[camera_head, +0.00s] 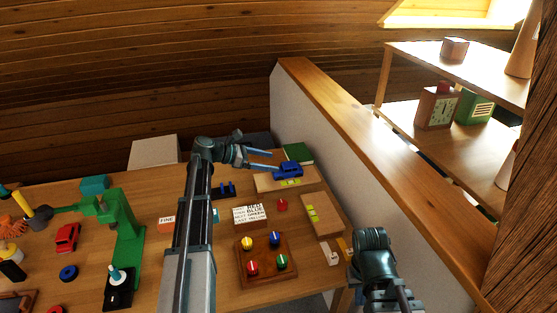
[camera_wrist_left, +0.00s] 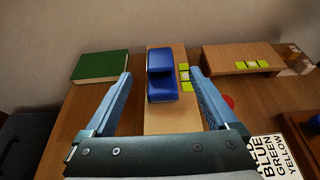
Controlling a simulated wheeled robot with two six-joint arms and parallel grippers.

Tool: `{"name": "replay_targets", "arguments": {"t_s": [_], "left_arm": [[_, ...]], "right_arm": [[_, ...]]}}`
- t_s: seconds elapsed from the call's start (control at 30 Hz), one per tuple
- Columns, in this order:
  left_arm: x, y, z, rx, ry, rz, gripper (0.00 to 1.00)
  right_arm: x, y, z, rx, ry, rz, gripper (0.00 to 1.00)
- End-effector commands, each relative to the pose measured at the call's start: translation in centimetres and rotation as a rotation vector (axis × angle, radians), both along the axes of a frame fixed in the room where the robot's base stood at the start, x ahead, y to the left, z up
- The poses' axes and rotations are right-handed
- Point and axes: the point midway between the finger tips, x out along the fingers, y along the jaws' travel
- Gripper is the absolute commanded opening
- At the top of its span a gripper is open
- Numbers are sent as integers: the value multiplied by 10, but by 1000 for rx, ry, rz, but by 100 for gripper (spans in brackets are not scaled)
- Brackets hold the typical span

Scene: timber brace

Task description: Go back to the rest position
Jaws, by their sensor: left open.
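My left gripper (camera_head: 274,160) is open, reaching over the back right of the table. A blue toy car (camera_head: 288,170) sits on a wooden block (camera_head: 268,184) with yellow-green tiles. In the left wrist view the car (camera_wrist_left: 161,82) shows between and beyond the open fingers of my left gripper (camera_wrist_left: 161,74); nothing is gripped, and I cannot tell the exact gap. My right arm's wrist end (camera_head: 373,250) is at the lower right, beside the table's right edge; its fingers cannot be made out.
A green book (camera_head: 298,153) lies behind the car. A second tiled block (camera_head: 322,215), a word card (camera_head: 250,213) and a board with coloured knobs (camera_head: 266,262) are nearby. A low wall (camera_head: 315,120) bounds the right side. A green stand (camera_head: 127,235) and red car (camera_head: 67,238) are left.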

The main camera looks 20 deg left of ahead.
Motion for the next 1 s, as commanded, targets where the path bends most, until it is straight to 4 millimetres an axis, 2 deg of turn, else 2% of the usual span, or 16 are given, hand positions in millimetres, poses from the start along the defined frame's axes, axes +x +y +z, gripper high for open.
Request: {"name": "replay_targets", "arguments": {"t_s": [0.17, 0.67, 1.0], "left_arm": [[-5, 7, 3, 0, 0, 1, 92], [-5, 7, 6, 0, 0, 1, 92], [-5, 7, 63, 0, 0, 1, 92]], "right_arm": [[0, 0, 3, 0, 0, 0, 0], [0, 0, 6, 0, 0, 0, 0], [0, 0, 63, 0, 0, -1, 0]]}}
